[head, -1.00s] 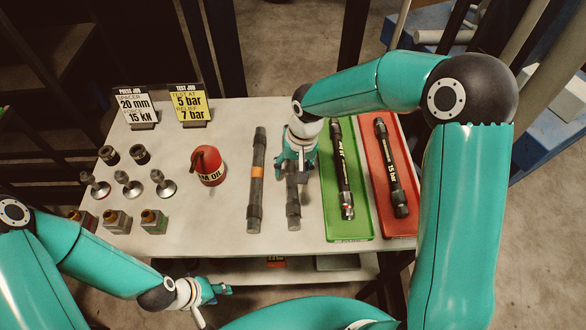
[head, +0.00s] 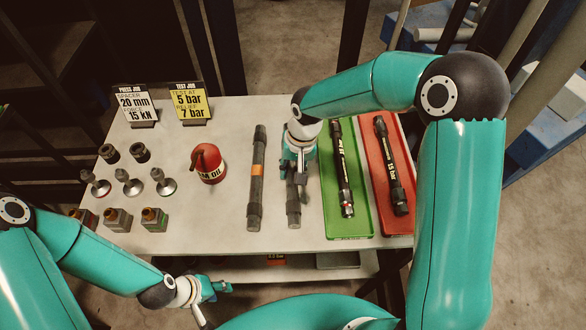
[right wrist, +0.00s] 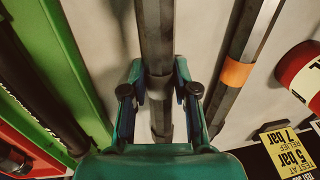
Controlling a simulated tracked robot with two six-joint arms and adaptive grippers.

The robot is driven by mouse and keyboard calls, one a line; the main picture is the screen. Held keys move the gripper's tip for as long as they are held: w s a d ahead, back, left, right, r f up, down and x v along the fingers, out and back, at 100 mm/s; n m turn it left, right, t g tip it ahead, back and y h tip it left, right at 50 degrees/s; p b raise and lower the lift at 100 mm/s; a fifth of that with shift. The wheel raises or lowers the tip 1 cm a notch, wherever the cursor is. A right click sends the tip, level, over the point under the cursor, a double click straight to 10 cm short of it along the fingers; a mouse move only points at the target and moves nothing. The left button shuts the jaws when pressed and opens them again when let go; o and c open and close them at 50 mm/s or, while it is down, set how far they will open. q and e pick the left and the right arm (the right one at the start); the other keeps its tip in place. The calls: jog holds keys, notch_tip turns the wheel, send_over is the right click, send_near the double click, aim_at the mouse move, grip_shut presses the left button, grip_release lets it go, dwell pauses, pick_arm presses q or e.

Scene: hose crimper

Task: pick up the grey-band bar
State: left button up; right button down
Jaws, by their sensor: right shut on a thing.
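The grey-band bar (head: 293,212) is a dark bar lying lengthwise on the white table, left of the green tray. My right gripper (head: 297,172) is over its middle and hides its upper part in the head view. In the right wrist view the bar (right wrist: 154,30) runs between the two fingers of my right gripper (right wrist: 159,88), which are shut on it around the grey band. I cannot tell any gap between bar and table. My left gripper (head: 218,288) is off the table's front edge, away from the bar; its finger opening is unclear.
The orange-band bar (head: 256,195) lies close on the left. On the right are a green tray (head: 358,225) and a red tray (head: 396,222), each with a hose. The red oil can (head: 208,165), fittings and two signs (head: 190,103) are further left.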

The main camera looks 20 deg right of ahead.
aim_at(291, 169)
jog(key=shift+r, duration=0.1)
notch_tip(291, 169, up, 18)
jog(key=shift+b, duration=0.35)
dwell(0.4)
